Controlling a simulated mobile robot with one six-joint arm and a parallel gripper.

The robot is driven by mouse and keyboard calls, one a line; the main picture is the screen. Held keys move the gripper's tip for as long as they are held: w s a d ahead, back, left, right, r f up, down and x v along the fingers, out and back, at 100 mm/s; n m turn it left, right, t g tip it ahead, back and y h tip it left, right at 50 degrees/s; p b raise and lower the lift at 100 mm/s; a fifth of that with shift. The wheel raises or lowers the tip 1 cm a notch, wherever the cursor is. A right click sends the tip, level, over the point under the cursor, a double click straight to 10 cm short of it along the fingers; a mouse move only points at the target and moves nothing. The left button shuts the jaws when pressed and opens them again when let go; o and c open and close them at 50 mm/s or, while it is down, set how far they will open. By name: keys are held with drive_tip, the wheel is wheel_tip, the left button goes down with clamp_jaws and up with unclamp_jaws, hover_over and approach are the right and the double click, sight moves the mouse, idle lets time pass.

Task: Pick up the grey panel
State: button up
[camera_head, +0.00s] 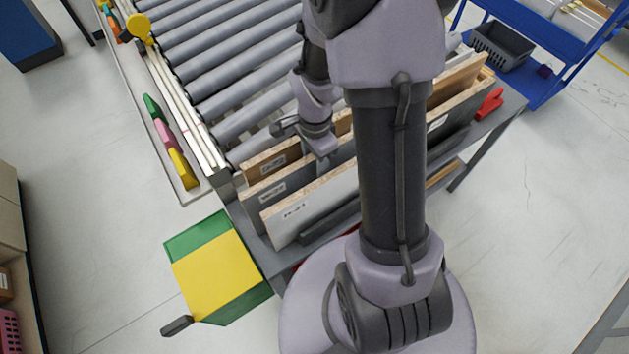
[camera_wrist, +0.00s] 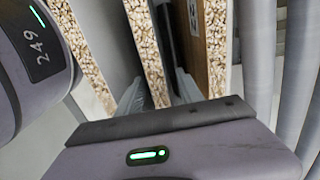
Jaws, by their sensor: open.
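The grey panel (camera_head: 285,186) stands on edge in the middle of a row of panels, between a paler panel in front and a brown wood-faced panel behind. Its chipboard edge also shows in the wrist view (camera_wrist: 147,50). My gripper (camera_head: 321,163) is open over the row, pointing down. In the wrist view, my gripper's two grey fingers (camera_wrist: 158,95) lie on either side of the middle panel's edge, with gaps still visible. The fingertips are partly hidden between the panels, and my arm covers the right part of the row in the head view.
The pale front panel (camera_head: 312,207) and the brown panel (camera_head: 268,160) stand close on either side. A roller conveyor (camera_head: 230,60) lies behind the rack. A yellow and green board (camera_head: 216,272) is at lower left. A blue cart (camera_head: 545,85) with a grey basket (camera_head: 502,46) stands at upper right.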

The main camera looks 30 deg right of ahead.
wheel_tip(320, 180, down, 2)
drive_tip(key=shift+f, duration=0.15)
clamp_jaws()
drive_tip(key=shift+w, duration=0.1)
idle(1.2)
